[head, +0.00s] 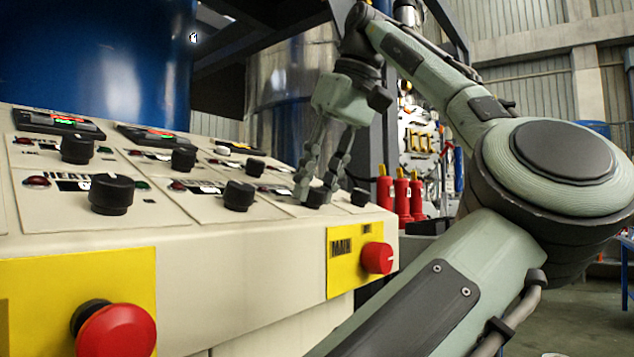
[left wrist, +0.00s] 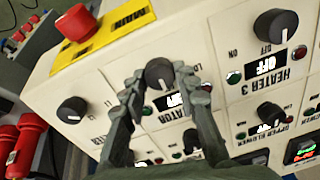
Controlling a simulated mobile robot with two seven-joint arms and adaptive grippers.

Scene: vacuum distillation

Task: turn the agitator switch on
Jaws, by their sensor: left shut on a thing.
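The agitator switch is a black round knob (left wrist: 159,73) on the beige sloped panel, its label partly hidden, reading "...ATOR" in the left wrist view. A small display (left wrist: 168,101) beside it reads OFF. My left gripper (left wrist: 160,78) is shut on this knob, one finger on each side. In the head view, my left gripper (head: 318,196) reaches down to the panel's right part, and its fingers partly hide the knob (head: 315,198). My right gripper is in neither view.
The Heater 3 knob (left wrist: 276,26) and another black knob (left wrist: 72,110) flank the switch. The red main knob (head: 377,257) sits on yellow at the panel front. A red emergency button (head: 116,330) is at lower left. Red cylinders (head: 402,198) stand beyond the panel.

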